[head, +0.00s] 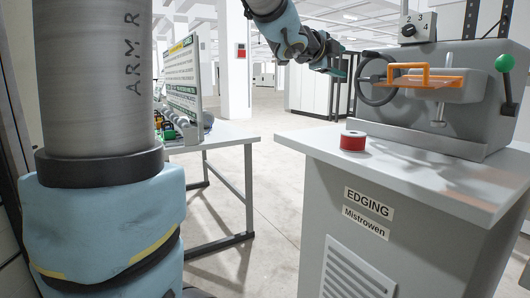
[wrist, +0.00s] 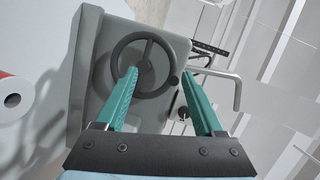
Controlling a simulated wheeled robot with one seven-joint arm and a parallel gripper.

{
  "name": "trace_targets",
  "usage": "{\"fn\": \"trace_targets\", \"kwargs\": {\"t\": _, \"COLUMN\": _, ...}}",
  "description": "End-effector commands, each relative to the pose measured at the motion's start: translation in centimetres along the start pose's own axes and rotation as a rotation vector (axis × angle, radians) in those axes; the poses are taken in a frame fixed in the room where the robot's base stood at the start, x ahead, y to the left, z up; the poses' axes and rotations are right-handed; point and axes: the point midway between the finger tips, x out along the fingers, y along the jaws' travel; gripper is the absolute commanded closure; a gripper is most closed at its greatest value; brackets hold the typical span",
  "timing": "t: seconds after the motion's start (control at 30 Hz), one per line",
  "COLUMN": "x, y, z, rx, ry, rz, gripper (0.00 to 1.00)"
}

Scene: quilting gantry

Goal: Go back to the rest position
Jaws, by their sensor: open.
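My gripper (head: 343,68) is raised at the upper middle of the head view, just left of the grey edging machine (head: 450,115). In the wrist view its two green fingers (wrist: 160,76) stand apart with nothing held between them. The machine's dark handwheel (head: 378,80) is close to the fingertips. In the wrist view the handwheel (wrist: 146,66) shows beyond and between the fingers. I cannot tell the exact gap, but the fingers do not close on the rim.
The machine carries an orange guard (head: 423,76), a green-knobbed lever (head: 506,64) and a numbered dial (head: 417,27). A table (head: 228,134) with a sign board (head: 184,78) is left. Floor between is clear.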

Motion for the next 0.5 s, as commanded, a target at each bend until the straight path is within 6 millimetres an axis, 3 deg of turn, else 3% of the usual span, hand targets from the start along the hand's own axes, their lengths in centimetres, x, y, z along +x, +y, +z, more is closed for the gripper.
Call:
{"fn": "trace_targets", "kwargs": {"t": 0.03, "x": -0.5, "y": 2.6, "z": 3.1, "rx": -0.110, "ry": -0.092, "rz": 0.043, "gripper": 0.29}}
{"fn": "trace_targets", "kwargs": {"t": 0.2, "x": -4.0, "y": 11.5, "z": 11.1, "rx": -0.481, "ry": -0.395, "rz": 0.163, "gripper": 0.29}}
{"fn": "trace_targets", "kwargs": {"t": 0.33, "x": -8.4, "y": 18.9, "z": 15.3, "rx": -0.757, "ry": -0.633, "rz": 0.247, "gripper": 0.29}}
{"fn": "trace_targets", "kwargs": {"t": 0.5, "x": -15.5, "y": 28.1, "z": 17.4, "rx": -1.105, "ry": -0.942, "rz": 0.339, "gripper": 0.29}}
